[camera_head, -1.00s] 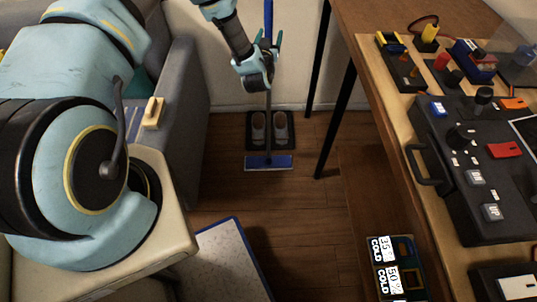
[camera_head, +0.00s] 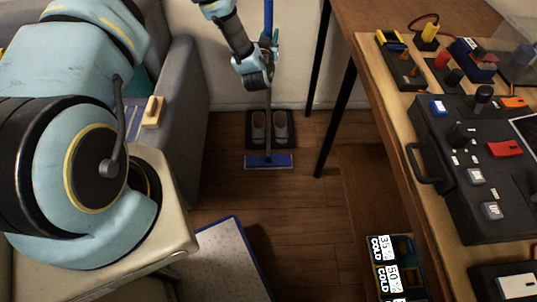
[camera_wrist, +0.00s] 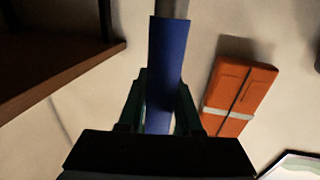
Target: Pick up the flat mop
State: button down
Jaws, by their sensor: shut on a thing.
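The flat mop has a blue, flat head (camera_head: 268,161) resting on or just over the wooden floor, and an upright handle (camera_head: 268,20) leaning near the wall. My gripper (camera_head: 270,42) is at the handle's upper part, and its fingers are shut around it. In the wrist view the blue handle grip (camera_wrist: 167,65) runs between the two dark green fingers of my gripper (camera_wrist: 160,105). Part of the handle is hidden behind my gripper in the head view.
A dark tray with grey slippers (camera_head: 269,128) lies by the wall behind the mop head. A grey sofa (camera_head: 185,100) stands at left. A table with dark legs (camera_head: 337,120) and a workbench (camera_head: 400,140) with a control box (camera_head: 470,180) are at right. Wooden floor (camera_head: 300,215) is open in front.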

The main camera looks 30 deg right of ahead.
aim_at(270, 3)
jog(key=shift+r, duration=0.15)
notch_tip(270, 3, up, 10)
jog(key=shift+f+b, duration=0.1)
jog(key=shift+b, duration=0.95)
jog(key=c, duration=1.1)
grip_release()
grip_shut()
